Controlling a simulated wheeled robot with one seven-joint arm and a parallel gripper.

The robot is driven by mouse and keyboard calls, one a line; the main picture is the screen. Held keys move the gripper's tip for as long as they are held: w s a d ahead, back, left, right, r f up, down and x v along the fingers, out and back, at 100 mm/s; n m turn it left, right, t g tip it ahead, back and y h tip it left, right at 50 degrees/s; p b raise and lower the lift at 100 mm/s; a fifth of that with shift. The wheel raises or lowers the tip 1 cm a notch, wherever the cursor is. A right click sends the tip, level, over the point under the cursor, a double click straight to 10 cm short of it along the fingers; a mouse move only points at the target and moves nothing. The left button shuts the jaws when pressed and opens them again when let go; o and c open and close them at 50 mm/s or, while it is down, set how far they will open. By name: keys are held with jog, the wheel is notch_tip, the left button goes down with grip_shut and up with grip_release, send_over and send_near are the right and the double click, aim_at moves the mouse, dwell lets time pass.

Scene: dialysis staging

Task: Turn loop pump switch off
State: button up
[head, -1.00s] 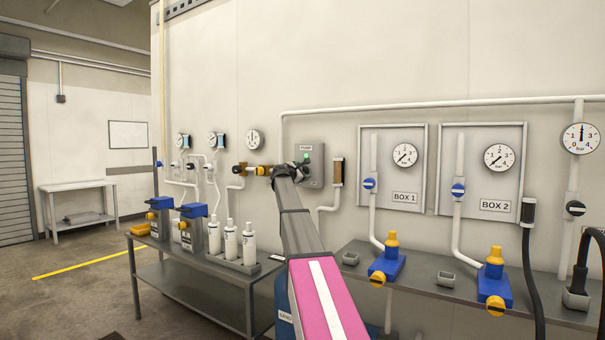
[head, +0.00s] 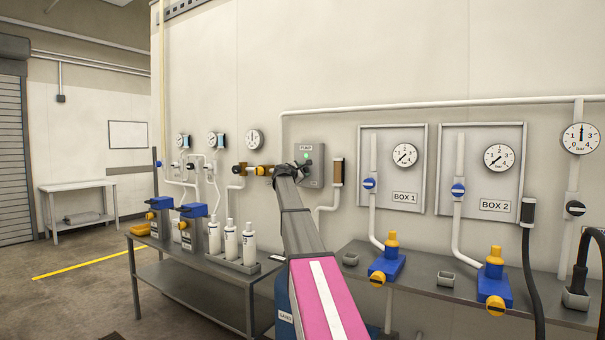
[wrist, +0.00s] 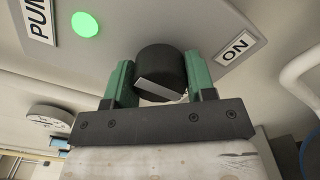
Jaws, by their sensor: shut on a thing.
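The loop pump switch is a black round knob (wrist: 160,72) with a pale pointer bar, on a grey pump box (head: 316,170). In the wrist view my gripper (wrist: 158,85) has its two green fingers on either side of the knob, shut on it. The pale bar lies slanted, its right end lower and nearer the ON label (wrist: 236,49). In the head view my arm hides the knob. No OFF label is visible.
Pipework with a brass and black valve (head: 259,170) lies just left of the box. A brown and black cylinder (head: 338,172) hangs close on its right. Panels BOX 1 (head: 417,150) and BOX 2 (head: 515,165) are further right. A bench with bottles (head: 265,268) stands below left.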

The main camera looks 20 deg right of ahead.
jog(key=m, duration=0.8)
jog(key=shift+m, duration=0.4)
jog(key=m, duration=0.4)
jog(key=shift+m, duration=2.1)
jog(key=shift+f, duration=0.1)
jog(key=o, duration=0.9)
jog(key=shift+s, duration=0.1)
jog(key=v, duration=1)
jog(key=shift+s+a, duration=0.25)
jog(key=shift+a, duration=0.05)
